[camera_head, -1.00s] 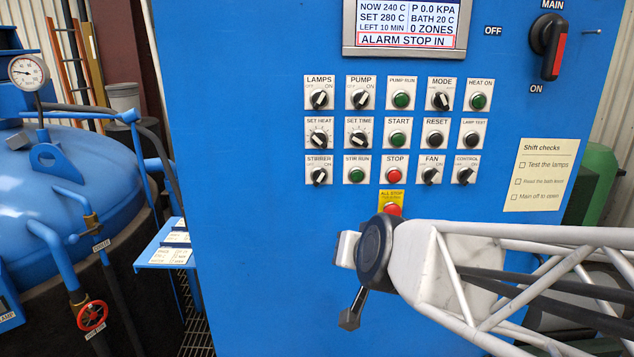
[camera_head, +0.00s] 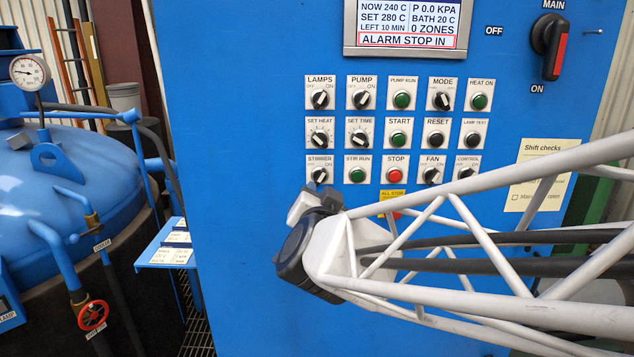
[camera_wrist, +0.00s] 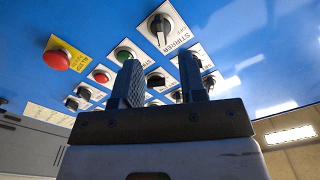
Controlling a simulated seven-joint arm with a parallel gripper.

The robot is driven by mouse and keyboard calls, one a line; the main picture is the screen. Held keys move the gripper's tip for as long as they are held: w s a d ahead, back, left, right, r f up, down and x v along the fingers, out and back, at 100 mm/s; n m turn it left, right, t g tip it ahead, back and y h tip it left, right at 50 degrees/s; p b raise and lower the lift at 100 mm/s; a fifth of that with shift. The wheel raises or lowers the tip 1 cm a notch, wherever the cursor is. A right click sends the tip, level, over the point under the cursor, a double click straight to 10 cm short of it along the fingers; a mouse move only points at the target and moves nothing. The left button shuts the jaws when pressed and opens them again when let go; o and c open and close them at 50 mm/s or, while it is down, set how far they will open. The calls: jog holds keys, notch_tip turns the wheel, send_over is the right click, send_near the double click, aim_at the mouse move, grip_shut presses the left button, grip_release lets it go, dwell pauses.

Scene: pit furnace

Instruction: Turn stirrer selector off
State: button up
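The stirrer selector (camera_head: 319,175) is a black knob on a white plate, at the left of the bottom row of the blue panel. Its pointer appears tilted to the upper right, toward the ON side. In the wrist view the selector (camera_wrist: 160,28) shows large, above and beyond the fingertips. My gripper (camera_wrist: 162,82) has two dark fingers standing apart with nothing between them. In the head view my gripper (camera_head: 305,204) is just below the stirrer plate, its fingers mostly hidden. It appears apart from the knob.
The green stir run button (camera_head: 357,175) and red stop button (camera_head: 395,175) sit right of the selector. The red all stop button (camera_wrist: 57,59) on its yellow plate is near my gripper, mostly hidden by my arm in the head view. Bare blue panel lies left of the selector.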

aim_at(319, 181)
jog(key=shift+w, duration=0.2)
jog(key=shift+w, duration=3.7)
grip_shut()
